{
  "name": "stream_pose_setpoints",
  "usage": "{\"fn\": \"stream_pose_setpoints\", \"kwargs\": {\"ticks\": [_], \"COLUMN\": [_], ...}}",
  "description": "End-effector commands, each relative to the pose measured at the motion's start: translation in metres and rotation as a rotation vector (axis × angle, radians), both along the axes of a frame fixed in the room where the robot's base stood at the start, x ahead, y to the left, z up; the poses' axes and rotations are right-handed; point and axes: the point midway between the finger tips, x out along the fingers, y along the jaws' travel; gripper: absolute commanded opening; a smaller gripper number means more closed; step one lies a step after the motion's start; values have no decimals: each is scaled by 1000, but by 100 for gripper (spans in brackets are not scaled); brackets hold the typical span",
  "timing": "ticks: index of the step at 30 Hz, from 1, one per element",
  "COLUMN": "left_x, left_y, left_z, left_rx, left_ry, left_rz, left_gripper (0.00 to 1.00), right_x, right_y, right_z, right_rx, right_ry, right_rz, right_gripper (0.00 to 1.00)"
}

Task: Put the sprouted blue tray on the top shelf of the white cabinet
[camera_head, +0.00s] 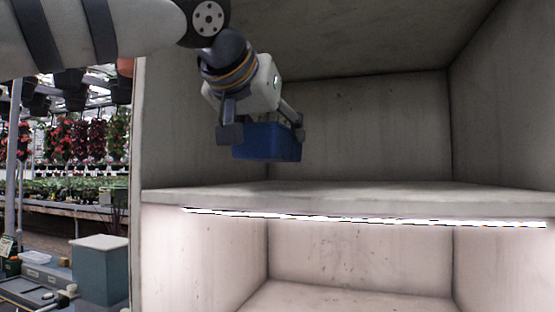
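The blue tray (268,143) hangs in the upper compartment of the white cabinet (360,125), above the shelf board (340,192) and apart from it. My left gripper (262,133) is around the tray, with a finger at each end, and holds it up roughly level. A little green shows at the tray's top right; most of its inside is hidden by the gripper. My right gripper is not in view.
The shelf is bare, with free room to the right of the tray. A lit, empty compartment (360,257) lies below. A grey box with a white lid (100,270) stands at the lower left.

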Motion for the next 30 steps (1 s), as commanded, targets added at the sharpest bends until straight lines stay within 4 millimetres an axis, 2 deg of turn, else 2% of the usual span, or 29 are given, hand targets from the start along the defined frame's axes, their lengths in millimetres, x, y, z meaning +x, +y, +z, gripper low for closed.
{"fn": "stream_pose_setpoints", "kwargs": {"ticks": [2,6,16,17,19,30], "left_x": [9,7,7,7,7,6], "left_y": [-6,-5,-5,-5,-5,-4], "left_z": [-17,-39,-43,-44,-44,-40], "left_rx": [5,4,1,2,2,1], "left_ry": [3,-1,1,1,1,0], "left_rz": [-1,-1,0,1,1,1], "left_gripper": [23,23,23,60,76,78], "right_x": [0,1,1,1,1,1], "right_y": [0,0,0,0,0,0], "right_z": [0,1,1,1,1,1], "right_rx": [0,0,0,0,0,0], "right_ry": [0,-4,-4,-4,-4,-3], "right_rz": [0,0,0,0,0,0], "right_gripper": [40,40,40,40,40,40]}}
